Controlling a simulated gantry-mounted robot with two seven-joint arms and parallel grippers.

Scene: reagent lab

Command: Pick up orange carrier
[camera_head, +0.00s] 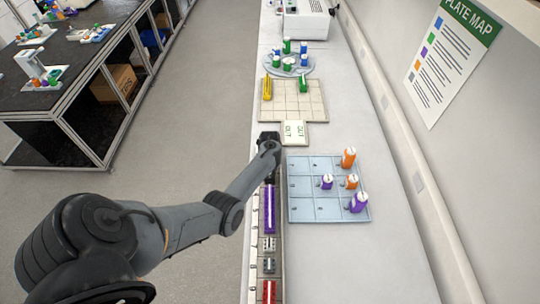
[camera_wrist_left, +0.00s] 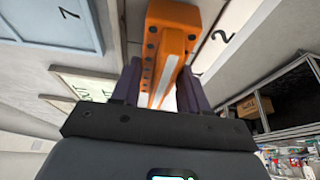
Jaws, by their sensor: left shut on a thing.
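The orange carrier (camera_wrist_left: 172,35) is a long block with dark holes along its side. In the left wrist view it sits between the two fingers of my left gripper (camera_wrist_left: 160,85), which is shut on it. In the head view my left gripper (camera_head: 268,143) is at the far end of the narrow rack (camera_head: 254,240), beside the blue tray. The arm hides the orange carrier there, and I cannot tell whether it is clear of the rack. My right gripper is not in view.
The rack holds a purple carrier (camera_head: 270,210), grey ones (camera_head: 269,244) and a red one (camera_head: 269,291). A blue gridded tray (camera_head: 301,208) with orange and purple tubes lies right. Beyond are a card (camera_head: 294,134) and a tiled pad (camera_head: 292,108) with yellow and green carriers.

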